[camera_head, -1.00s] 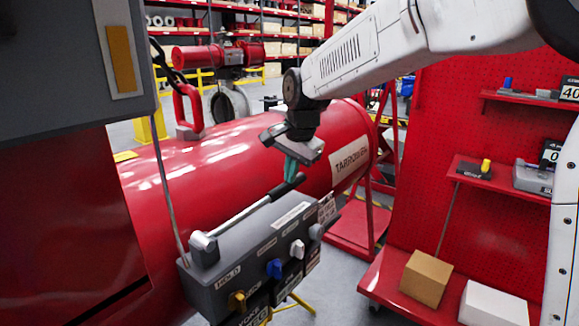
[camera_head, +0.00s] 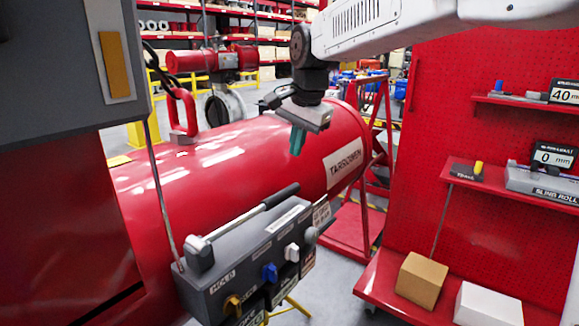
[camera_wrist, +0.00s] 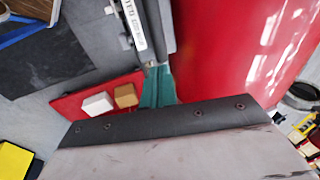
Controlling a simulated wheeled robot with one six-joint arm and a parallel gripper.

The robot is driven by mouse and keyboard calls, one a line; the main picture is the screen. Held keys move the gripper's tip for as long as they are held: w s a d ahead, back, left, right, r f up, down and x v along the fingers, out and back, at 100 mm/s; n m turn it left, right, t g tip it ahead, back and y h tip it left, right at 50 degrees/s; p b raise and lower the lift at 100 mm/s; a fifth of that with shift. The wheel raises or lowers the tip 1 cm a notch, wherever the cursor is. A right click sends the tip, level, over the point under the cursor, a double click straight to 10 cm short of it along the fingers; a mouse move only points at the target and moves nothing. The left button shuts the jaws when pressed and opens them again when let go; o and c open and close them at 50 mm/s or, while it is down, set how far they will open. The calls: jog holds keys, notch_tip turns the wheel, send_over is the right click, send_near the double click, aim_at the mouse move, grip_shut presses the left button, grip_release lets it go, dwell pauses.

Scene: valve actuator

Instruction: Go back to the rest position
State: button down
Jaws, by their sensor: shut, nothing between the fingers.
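My gripper (camera_head: 297,140) hangs from the white arm in the head view, above the red cylinder (camera_head: 235,160) and clear of it. Its teal fingers point down and are shut with nothing between them. In the wrist view the teal fingers (camera_wrist: 157,88) show close together beside the red cylinder (camera_wrist: 240,50). Below and left of the gripper, the long lever (camera_head: 250,214) on the grey control box (camera_head: 235,278) stands apart from the fingers.
A red pegboard rack (camera_head: 470,120) with shelves stands at the right. A brown box (camera_head: 421,279) and a white box (camera_head: 488,305) sit on its lowest shelf. A grey cabinet (camera_head: 60,60) fills the upper left.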

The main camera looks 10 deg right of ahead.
jog(key=s+d+f+n, duration=0.3)
jog(key=s+d, duration=0.2)
jog(key=s, duration=0.6)
jog(key=s+d+f+n+g+h, duration=0.1)
jog(key=s+d+f+n, duration=0.2)
jog(key=s, duration=0.9)
jog(key=s+d+f+n, duration=0.2)
jog(key=s+d, duration=0.6)
jog(key=s, duration=0.4)
jog(key=shift+f+n, duration=0.4)
jog(key=shift+f, duration=0.5)
